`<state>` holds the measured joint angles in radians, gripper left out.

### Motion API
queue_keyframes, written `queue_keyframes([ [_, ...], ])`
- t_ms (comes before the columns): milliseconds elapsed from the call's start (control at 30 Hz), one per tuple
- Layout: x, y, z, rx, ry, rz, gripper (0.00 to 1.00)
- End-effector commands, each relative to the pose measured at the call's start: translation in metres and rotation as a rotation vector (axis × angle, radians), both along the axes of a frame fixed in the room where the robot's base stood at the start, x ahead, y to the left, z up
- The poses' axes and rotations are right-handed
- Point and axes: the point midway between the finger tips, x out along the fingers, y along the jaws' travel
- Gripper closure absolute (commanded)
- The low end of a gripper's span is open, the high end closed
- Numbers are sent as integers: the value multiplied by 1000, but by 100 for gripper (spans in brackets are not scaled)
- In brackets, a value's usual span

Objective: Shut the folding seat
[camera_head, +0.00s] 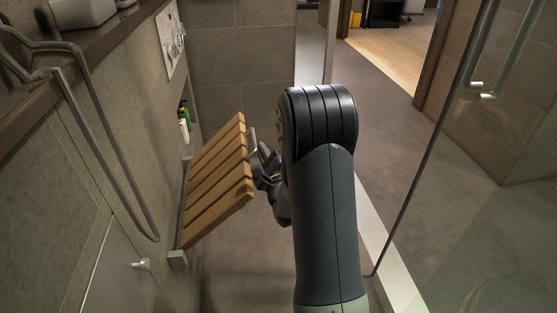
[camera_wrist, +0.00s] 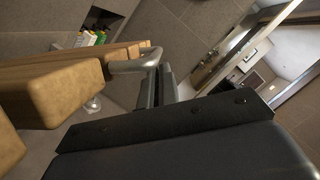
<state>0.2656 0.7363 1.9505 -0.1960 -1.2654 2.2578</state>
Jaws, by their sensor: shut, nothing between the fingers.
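The folding seat (camera_head: 216,181) is a set of wooden slats hinged to the wall on the left. It is tilted partway up, with its outer edge raised away from the wall. In the wrist view its slats (camera_wrist: 52,92) fill the left side, close to the camera. A grey metal bracket (camera_wrist: 138,64) shows at the far end of the slats. My gripper (camera_head: 262,170) is beside the seat's outer edge, partly hidden by my arm. Its fingers (camera_wrist: 158,88) look close together with nothing between them. I cannot tell whether they touch the seat.
A glass door with a metal handle (camera_head: 487,92) stands on the right. A metal rail (camera_head: 110,140) loops from the left wall. Bottles (camera_head: 184,120) sit in a wall niche behind the seat. The floor (camera_head: 400,130) beyond is open.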

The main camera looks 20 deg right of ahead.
Motion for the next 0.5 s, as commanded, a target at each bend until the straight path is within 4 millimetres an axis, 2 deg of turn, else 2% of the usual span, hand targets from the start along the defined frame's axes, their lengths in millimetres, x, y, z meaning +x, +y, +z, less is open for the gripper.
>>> queue_keyframes([
  [33,4,15,25,-47,-2,10,100],
  [200,15,55,63,-201,42,11,100],
  [500,34,122,103,-428,112,10,100],
])
